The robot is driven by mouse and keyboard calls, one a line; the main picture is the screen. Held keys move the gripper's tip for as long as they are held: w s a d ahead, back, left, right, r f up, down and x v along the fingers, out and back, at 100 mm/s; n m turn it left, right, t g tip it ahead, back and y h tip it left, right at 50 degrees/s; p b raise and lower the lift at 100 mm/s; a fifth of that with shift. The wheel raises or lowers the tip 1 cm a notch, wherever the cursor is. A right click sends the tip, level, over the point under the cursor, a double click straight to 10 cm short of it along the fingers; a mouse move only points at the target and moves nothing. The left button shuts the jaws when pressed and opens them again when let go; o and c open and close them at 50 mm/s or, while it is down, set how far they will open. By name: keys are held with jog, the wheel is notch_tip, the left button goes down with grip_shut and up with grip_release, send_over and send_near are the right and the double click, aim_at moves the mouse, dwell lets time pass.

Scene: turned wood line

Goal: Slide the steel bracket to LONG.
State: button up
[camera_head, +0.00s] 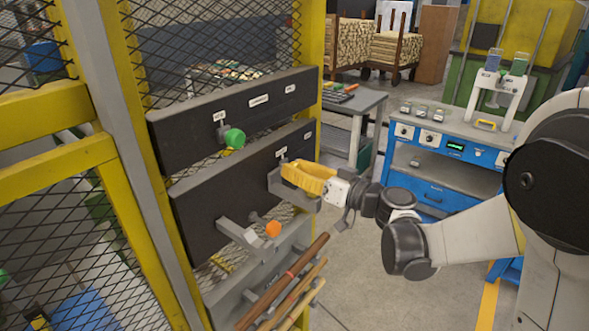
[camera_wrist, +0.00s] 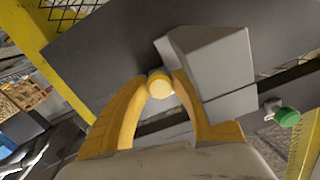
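A grey steel bracket (camera_head: 274,182) sits on the front of the dark lower panel (camera_head: 205,207), at its right part. In the wrist view the bracket (camera_wrist: 212,62) is a pale grey block at upper centre, with a round yellow knob (camera_wrist: 159,84) beside it. My gripper (camera_head: 299,178) is at this bracket; in the wrist view its yellow fingers (camera_wrist: 161,82) close in on both sides of the knob and seem to touch it. A second grey bracket (camera_head: 243,236) with an orange knob (camera_head: 272,229) sits lower left. Small white labels are too small to read.
A green knob (camera_head: 234,138) stands out from the upper dark panel (camera_head: 180,138). Wooden rods (camera_head: 283,285) lie below. Yellow posts and mesh frame the panels. A blue workbench (camera_head: 440,188) and a grey table (camera_head: 358,101) stand behind my arm; floor shows between.

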aim_at(308, 146)
grip_shut()
jog(key=w+d, duration=0.2)
jog(key=w, duration=0.1)
jog(key=w+d, duration=0.2)
jog(key=w, duration=0.1)
jog(key=w+d, duration=0.2)
jog(key=d, duration=0.1)
jog(key=shift+w, duration=0.4)
jog(key=shift+w, duration=0.1)
jog(key=o, duration=0.5)
grip_release()
jog(key=shift+o, duration=1.1)
jog(key=shift+w+d, duration=0.1)
jog(key=shift+d, duration=0.05)
